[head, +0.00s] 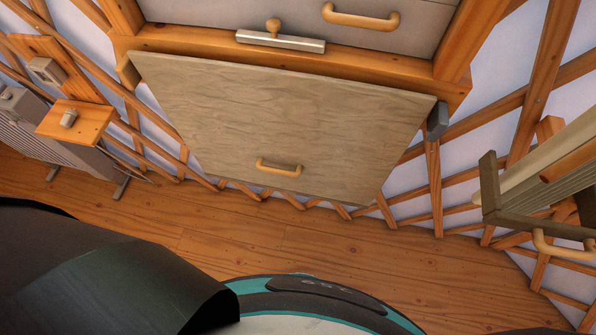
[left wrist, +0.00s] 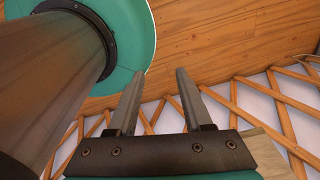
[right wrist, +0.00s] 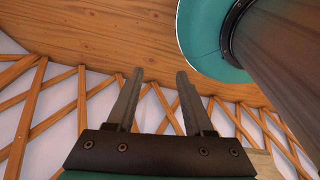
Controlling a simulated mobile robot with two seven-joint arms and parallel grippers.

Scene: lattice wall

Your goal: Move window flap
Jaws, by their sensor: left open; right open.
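The window flap (head: 285,120) is a pale wood-grain panel with a small wooden handle (head: 279,167) near its lower edge. In the head view it hangs below the orange wooden window frame (head: 370,62). A metal latch bar with a wooden knob (head: 280,38) sits on the frame above it. My left gripper (left wrist: 156,98) is open and empty in the left wrist view. My right gripper (right wrist: 158,98) is open and empty in the right wrist view. Neither gripper shows in the head view, and neither touches the flap handle in any view.
A grey panel with a second wooden handle (head: 361,17) is above the frame. A wooden lattice (head: 435,185) lines the wall. A heater (head: 55,135) stands at left, and a rack with a handle (head: 530,220) juts in at right. The plank floor (head: 200,225) is clear below the flap.

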